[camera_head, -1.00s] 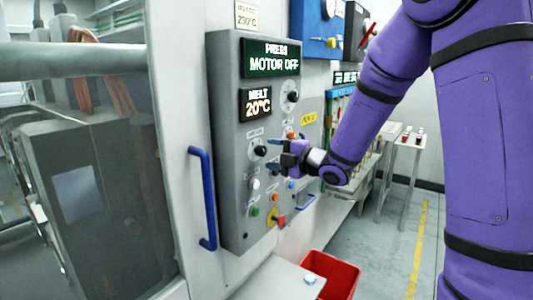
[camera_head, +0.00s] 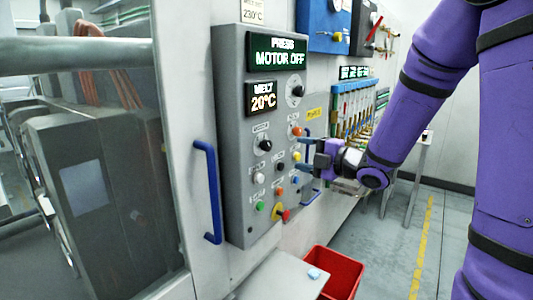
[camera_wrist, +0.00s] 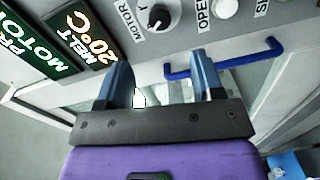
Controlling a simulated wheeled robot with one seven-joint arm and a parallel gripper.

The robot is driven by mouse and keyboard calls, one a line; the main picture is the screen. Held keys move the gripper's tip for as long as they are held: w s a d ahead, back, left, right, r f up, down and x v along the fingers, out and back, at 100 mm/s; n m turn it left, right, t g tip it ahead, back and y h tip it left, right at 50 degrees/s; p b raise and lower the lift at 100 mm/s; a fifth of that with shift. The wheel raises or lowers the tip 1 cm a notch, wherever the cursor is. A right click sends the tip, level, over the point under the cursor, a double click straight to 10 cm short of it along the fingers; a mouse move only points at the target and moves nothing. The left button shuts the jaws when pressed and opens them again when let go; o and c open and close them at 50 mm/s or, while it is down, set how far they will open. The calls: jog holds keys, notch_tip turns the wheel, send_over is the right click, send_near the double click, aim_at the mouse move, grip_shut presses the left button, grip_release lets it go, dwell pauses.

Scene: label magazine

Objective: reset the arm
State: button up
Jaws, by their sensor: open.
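My purple arm comes in from the right in the head view. My gripper (camera_head: 304,158) is in front of the right side of the grey control panel (camera_head: 231,130), with its blue fingers spread. In the wrist view my gripper (camera_wrist: 168,90) shows two blue fingers wide apart with nothing between them. Past the fingers are the panel's black motor knob (camera_wrist: 158,17), a white button (camera_wrist: 224,8) and the blue door handle (camera_wrist: 225,62). The panel's displays read "PRESS MOTOR OFF" and "MELT 20°C".
The blue door handle (camera_head: 208,192) stands out left of the panel. A red bin (camera_head: 343,274) is on the floor below, beside a pale ledge (camera_head: 280,281) with a small light-blue object (camera_head: 314,274). A rack of coloured-handled items (camera_head: 352,105) is behind my gripper. Floor at the right is open.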

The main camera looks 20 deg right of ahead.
jog(key=s+d+r+m+g+h, duration=0.1)
jog(key=s+d+r+m+h, duration=0.25)
jog(key=m+h, duration=0.3)
jog(key=s+d+r+m+g+h, duration=0.1)
jog(key=s+d+r+m+h, duration=0.15)
jog(key=s+m+h, duration=0.4)
jog(key=s+a+m+g+y, duration=0.1)
jog(key=s+a+m+g, duration=0.1)
jog(key=s+m, duration=0.3)
jog(key=s+a+f+m+g+y, duration=0.1)
jog(key=s+a+m+g, duration=0.2)
jog(key=s, duration=1)
jog(key=m+g, duration=0.1)
jog(key=m, duration=0.1)
jog(key=shift+s+a+m+g+y, duration=0.2)
jog(key=shift+s+m+g+y, duration=0.1)
jog(key=shift+s+g, duration=0.1)
